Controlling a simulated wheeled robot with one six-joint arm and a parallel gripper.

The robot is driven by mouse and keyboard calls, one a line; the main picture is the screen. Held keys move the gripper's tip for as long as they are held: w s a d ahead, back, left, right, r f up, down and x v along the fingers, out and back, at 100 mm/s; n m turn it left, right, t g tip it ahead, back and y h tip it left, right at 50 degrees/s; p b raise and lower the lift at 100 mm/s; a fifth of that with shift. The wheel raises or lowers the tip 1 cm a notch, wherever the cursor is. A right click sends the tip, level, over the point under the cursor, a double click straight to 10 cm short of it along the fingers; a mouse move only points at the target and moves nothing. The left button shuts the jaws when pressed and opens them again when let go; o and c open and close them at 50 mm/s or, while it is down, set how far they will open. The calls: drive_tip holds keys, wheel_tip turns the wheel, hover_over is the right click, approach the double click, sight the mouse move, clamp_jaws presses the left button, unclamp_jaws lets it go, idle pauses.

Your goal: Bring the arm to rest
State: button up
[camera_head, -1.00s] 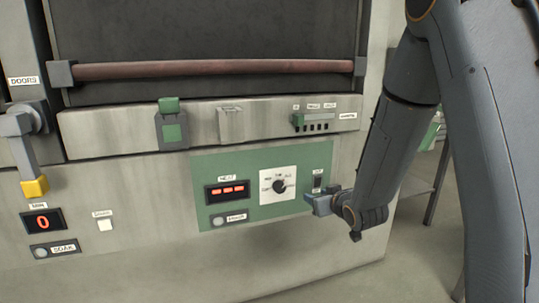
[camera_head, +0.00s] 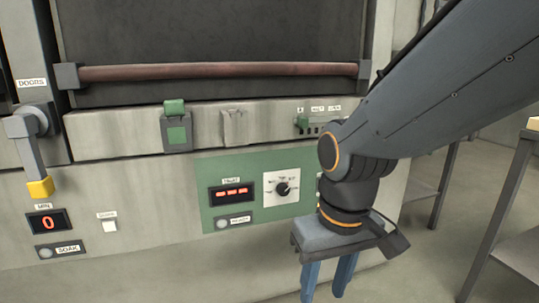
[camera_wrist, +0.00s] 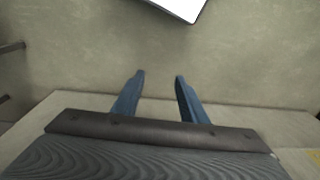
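My gripper (camera_head: 328,283) hangs in front of the lower right of the machine in the head view, with its blue fingers pointing down. The wrist view shows the two fingers (camera_wrist: 160,75) apart with nothing between them, over a plain floor. My arm comes in from the upper right and covers the right end of the green control panel (camera_head: 220,169). The panel's dial (camera_head: 282,188) and its red display (camera_head: 232,193) stay in view. The small switch at the panel's right end is almost wholly hidden.
The machine has a brown handle bar (camera_head: 220,70), a green latch (camera_head: 175,125) and a lever with a yellow end (camera_head: 40,187) at the left. A metal table (camera_head: 503,205) stands at the right.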

drive_tip(key=s+d+r+m+p, duration=0.3)
drive_tip(key=d+r+p, duration=0.7)
drive_tip(key=p, duration=1.1)
wheel_tip(320, 180, up, 3)
drive_tip(key=shift+g+h, duration=0.3)
drive_tip(key=shift+g, duration=0.1)
